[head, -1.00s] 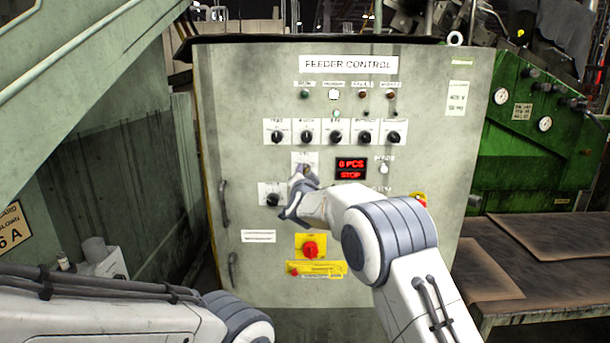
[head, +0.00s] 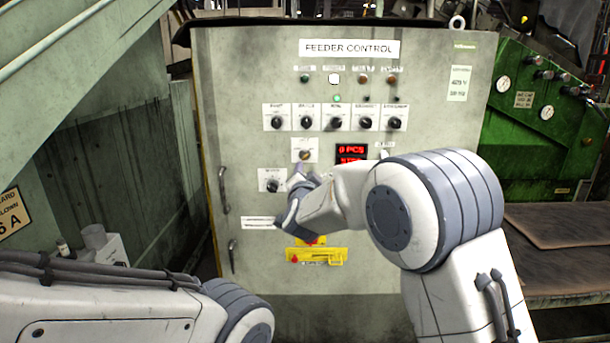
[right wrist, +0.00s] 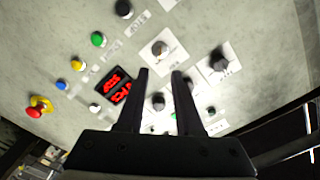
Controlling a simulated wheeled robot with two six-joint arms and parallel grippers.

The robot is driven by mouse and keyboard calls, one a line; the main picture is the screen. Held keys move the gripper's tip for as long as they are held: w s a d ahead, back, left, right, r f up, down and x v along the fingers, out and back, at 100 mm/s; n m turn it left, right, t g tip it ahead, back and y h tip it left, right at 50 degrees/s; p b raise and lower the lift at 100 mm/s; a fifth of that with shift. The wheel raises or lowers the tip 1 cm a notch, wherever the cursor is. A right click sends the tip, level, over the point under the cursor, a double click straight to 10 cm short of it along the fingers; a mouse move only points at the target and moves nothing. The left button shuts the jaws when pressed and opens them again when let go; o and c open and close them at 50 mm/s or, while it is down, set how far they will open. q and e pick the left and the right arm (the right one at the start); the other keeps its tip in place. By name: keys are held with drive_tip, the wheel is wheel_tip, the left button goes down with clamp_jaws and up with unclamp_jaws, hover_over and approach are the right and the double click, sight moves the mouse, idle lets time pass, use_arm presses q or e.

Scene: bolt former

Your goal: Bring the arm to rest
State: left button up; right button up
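My right gripper (head: 301,174) is in front of the feeder control cabinet (head: 235,130), just below a selector knob (head: 304,155) on a white plate. In the right wrist view my right gripper (right wrist: 160,72) has its two dark fingers apart with nothing between them, and the panel lies beyond the tips. My left arm shows only as links at the lower left of the head view; its gripper is out of frame.
A row of black knobs (head: 336,123) and a red display (head: 351,150) are on the panel. My right arm partly covers the display. A red mushroom button (right wrist: 37,108) shows in the right wrist view. A brown-topped bench (head: 560,225) stands at right.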

drive_tip(key=shift+s, duration=0.15)
drive_tip(key=s+a+f+n+g+y, duration=0.2)
drive_tip(key=s+a+f+n+g, duration=0.1)
drive_tip(key=s, duration=0.5)
drive_tip(key=s+a+f+n+g+y, duration=0.2)
drive_tip(key=s+f+n+g, duration=0.15)
drive_tip(key=s, duration=0.35)
drive_tip(key=s+a+f+n+g+y, duration=0.2)
drive_tip(key=s+a+f+n+g, duration=0.15)
drive_tip(key=s, duration=0.45)
drive_tip(key=s+d+f+n+g+h, duration=0.2)
drive_tip(key=s+d+f+n+g, duration=0.3)
drive_tip(key=s, duration=0.7)
drive_tip(key=s+d+f+n+g+h, duration=0.1)
drive_tip(key=s+d+f+g+h, duration=0.15)
drive_tip(key=s+d, duration=0.75)
drive_tip(key=s+r+p, duration=0.1)
drive_tip(key=r+p, duration=0.9)
drive_tip(key=s+a+r+p, duration=0.1)
drive_tip(key=s+r+p, duration=0.1)
drive_tip(key=r+p, duration=0.9)
drive_tip(key=shift+s+a+r, duration=0.25)
drive_tip(key=shift+s+r, duration=0.05)
